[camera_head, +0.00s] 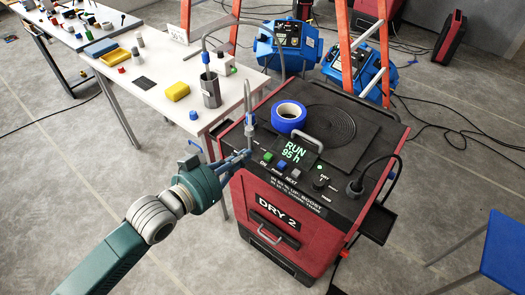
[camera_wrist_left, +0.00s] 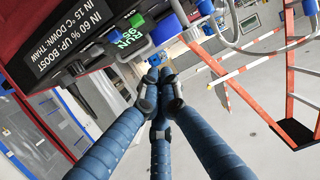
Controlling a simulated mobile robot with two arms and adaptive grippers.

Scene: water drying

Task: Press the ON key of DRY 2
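DRY 2 (camera_head: 277,214) is a red machine with a black top and a white-lettered front label. Its lit display (camera_head: 295,151) reads RUN 95 h. A green key (camera_head: 267,157), a blue key (camera_head: 281,164) and a grey key (camera_head: 291,172) sit in a row in front of the display. Contact cannot be told. My right gripper is out of view.
A blue tape roll (camera_head: 289,117) and a handle (camera_head: 308,138) stand on top of DRY 2. A plugged cable (camera_head: 354,187) is at the right. A white table (camera_head: 160,95) stands behind left.

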